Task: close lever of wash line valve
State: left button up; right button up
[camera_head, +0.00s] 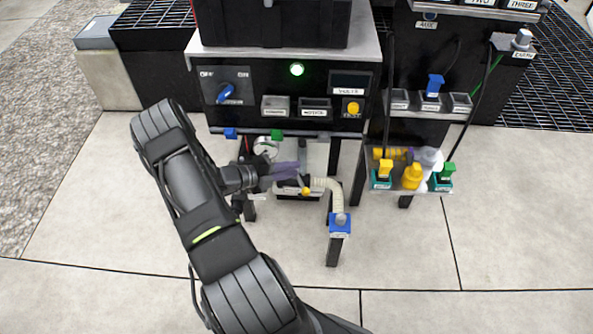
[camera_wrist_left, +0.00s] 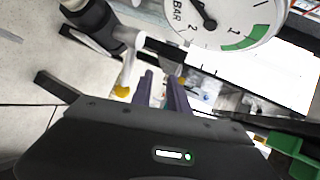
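My left gripper (camera_head: 290,170), with purple fingers, is under the front of the panel stand, beside the pipework. In the left wrist view its fingers (camera_wrist_left: 160,88) stand a little apart, with nothing clearly held between them. A small yellow part (camera_head: 306,190) on the pipe lies just beyond the fingertips; a yellow part (camera_wrist_left: 122,90) also shows left of the fingers in the wrist view. I cannot tell which part is the wash line valve's lever, as the gripper covers some of the pipework. My right gripper is not in view.
A round pressure gauge (camera_wrist_left: 225,20) is close above the fingers. A cream hose (camera_head: 331,190) curves down to a blue-topped post (camera_head: 340,224). The control panel (camera_head: 285,95) overhangs the pipework. A side shelf (camera_head: 412,187) holds yellow and green fittings. The floor in front is clear.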

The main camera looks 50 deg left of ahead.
pick_arm(q)
jog(key=shift+s+a+f, duration=0.2)
jog(key=shift+s+a, duration=0.05)
jog(key=shift+s, duration=0.45)
